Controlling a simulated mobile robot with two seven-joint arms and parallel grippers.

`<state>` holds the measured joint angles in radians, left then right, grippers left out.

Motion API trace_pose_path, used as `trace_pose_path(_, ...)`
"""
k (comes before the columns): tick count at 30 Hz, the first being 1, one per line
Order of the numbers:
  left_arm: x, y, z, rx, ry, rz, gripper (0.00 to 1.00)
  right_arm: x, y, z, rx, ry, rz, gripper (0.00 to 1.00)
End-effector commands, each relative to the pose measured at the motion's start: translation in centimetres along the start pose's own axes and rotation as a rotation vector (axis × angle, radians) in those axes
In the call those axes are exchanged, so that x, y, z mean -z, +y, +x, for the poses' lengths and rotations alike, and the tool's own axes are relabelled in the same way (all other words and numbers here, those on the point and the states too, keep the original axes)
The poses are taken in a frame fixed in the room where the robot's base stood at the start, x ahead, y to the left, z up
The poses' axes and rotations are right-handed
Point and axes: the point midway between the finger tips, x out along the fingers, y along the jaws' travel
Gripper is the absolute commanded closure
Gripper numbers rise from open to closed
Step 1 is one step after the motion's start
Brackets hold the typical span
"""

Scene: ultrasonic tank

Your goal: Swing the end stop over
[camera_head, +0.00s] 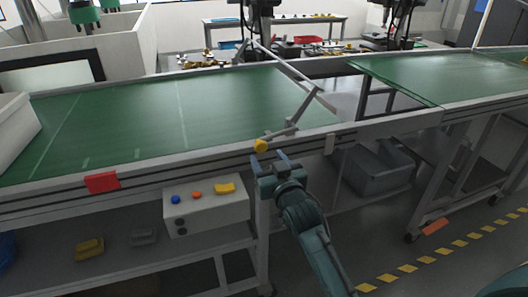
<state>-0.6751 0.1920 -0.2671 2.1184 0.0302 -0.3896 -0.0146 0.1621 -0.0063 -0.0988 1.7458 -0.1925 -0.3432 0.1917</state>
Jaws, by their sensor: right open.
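The end stop appears to be the grey metal bar (288,65) at the right end of the green conveyor belt (230,110). It runs slantwise over the belt's end and joins a hinged link (306,105) and a short lever that ends in a yellow knob (260,146) at the front rail. My right gripper (269,160) is just below the knob, in front of the rail. Its fingers are apart, with nothing seen between them. Whether a finger touches the knob cannot be told. My left gripper is not in view.
A red tag (102,182) sits on the rail. A second green belt (450,75) lies across a gap to the right. A grey bin (380,170) stands below.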

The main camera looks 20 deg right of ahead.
Motion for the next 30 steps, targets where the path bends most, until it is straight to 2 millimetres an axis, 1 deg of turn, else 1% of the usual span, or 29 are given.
trace_pose_path(1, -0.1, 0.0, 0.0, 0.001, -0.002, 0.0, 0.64, 0.1, 0.0, 1.0, 0.0, 0.001, 0.0, 0.46)
trace_pose_path(3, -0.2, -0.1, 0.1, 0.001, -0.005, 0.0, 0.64, 0.1, 0.0, 2.0, 0.0, 0.001, 0.0, 0.46)
trace_pose_path(7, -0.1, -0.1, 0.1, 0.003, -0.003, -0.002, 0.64, 0.0, 0.0, 3.2, 0.0, 0.001, 0.0, 0.46)
trace_pose_path(12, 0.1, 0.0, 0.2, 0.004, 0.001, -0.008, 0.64, 0.0, 0.0, 3.8, 0.0, 0.001, 0.0, 0.46)
trace_pose_path(19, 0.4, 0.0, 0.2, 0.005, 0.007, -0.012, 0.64, 0.0, 0.0, 3.8, 0.0, 0.0, 0.0, 0.46)
trace_pose_path(30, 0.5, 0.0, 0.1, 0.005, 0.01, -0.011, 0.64, 0.0, 0.0, 3.8, 0.0, 0.0, 0.0, 0.76)
